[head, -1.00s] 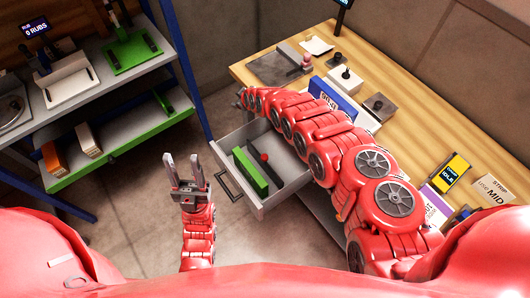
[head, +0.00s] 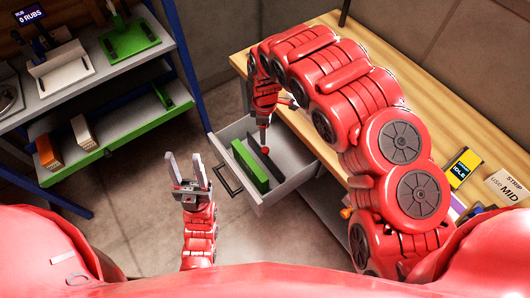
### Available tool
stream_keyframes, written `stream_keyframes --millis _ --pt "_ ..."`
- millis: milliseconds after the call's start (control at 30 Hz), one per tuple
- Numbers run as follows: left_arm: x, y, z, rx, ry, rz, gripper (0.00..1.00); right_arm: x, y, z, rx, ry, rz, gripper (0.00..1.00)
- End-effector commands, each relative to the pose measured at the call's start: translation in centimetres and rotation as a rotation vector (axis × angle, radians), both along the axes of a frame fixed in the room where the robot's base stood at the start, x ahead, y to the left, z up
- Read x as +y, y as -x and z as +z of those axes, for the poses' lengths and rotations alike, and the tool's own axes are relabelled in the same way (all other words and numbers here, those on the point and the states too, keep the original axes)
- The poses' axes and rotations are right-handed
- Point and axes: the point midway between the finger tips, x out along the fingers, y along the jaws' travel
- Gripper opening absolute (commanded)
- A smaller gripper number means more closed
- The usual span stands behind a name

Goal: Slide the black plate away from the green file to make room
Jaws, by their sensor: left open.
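The green file (head: 249,166) stands in the open grey drawer (head: 292,184), toward its left side. The black plate (head: 273,169) stands just to its right, roughly parallel, with a narrow gap between them. A small red knob (head: 264,151) shows at the plate's upper edge. My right gripper (head: 265,121) is above the back of the drawer, pointing down near the knob. Its fingers are too small and overlapped to tell their opening, or whether they touch the knob. My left gripper (head: 187,168) is open and empty, to the left of the drawer.
The drawer's right part is clear. Its handle (head: 228,180) faces the floor at left. A wooden worktop (head: 440,130) lies behind my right arm, with a yellow device (head: 462,168) and a "MID" card (head: 505,187). A grey shelf (head: 95,80) stands at left.

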Motion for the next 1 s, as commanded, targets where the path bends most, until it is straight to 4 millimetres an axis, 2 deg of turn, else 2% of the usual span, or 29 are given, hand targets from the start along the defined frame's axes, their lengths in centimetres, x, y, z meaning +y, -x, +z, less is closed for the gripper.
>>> stream_keyframes --millis 33,67,200,500,800,1000 --pt "0.0 0.0 -0.4 -0.001 0.0 0.0 0.5 0.0 0.3 -1.7 0.008 0.0 -0.001 0.67" --pt "0.0 0.0 -0.6 -0.002 0.0 0.0 0.5 0.0 0.3 -2.4 0.008 0.0 -0.001 0.67" --pt "0.0 0.0 0.6 -0.002 0.0 0.0 0.5 0.1 0.2 -4.1 0.006 -0.002 0.0 0.67" --pt "0.0 0.0 1.6 -0.001 0.0 0.0 0.5 0.2 0.1 -8.3 0.0 -0.004 0.0 0.67" --pt "0.0 0.0 2.1 -0.001 0.0 0.0 0.5 0.0 0.2 -10.6 0.004 -0.001 0.0 0.67" --pt "0.0 0.0 2.1 -0.001 0.0 0.0 0.5 0.0 0.1 -10.8 0.002 0.0 -0.002 0.67"
